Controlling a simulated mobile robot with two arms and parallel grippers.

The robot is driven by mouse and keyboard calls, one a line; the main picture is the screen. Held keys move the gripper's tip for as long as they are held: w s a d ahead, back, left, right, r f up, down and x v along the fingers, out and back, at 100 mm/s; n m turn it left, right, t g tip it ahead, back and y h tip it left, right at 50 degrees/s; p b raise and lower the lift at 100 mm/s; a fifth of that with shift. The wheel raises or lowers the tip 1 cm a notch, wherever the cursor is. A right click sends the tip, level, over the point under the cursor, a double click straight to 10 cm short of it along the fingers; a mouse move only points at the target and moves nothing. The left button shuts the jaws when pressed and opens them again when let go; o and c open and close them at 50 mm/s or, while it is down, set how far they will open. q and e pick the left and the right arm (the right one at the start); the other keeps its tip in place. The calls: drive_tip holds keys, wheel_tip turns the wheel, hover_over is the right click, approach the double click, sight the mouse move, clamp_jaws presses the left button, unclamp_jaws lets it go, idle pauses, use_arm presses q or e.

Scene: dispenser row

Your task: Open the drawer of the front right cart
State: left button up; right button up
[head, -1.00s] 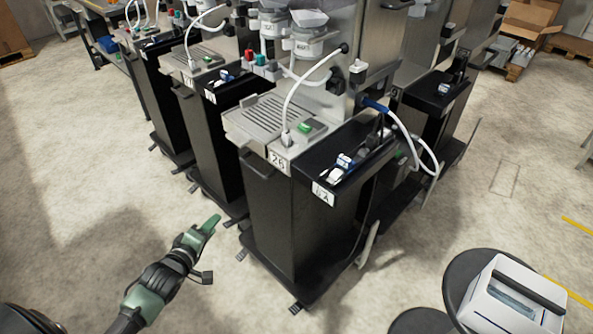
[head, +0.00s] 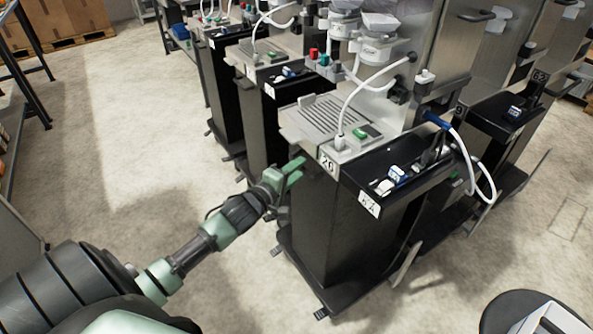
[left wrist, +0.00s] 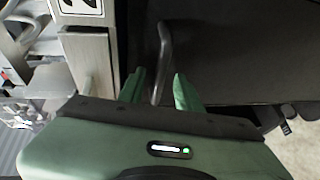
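The front right cart (head: 318,222) is a tall black cart with a steel drip tray on top and white labels at its upper edge. In the left wrist view its dark front panel (left wrist: 240,60) fills the right side. A curved grey handle (left wrist: 161,50) stands out from the cart front there. My left gripper (head: 293,172) is at the upper front of this cart, just below the tray. In the wrist view its two green fingers (left wrist: 159,78) are apart, with the handle between them; I cannot tell whether they touch it. My right gripper is not in view.
More black carts (head: 222,100) stand in a row behind to the left, and another cart (head: 500,130) is at the right. A white hose (head: 365,85) and a blue-ended hose (head: 440,120) hang by the machine. The floor (head: 110,130) at left is clear.

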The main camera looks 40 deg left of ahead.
use_arm(q)
clamp_jaws()
idle(1.5)
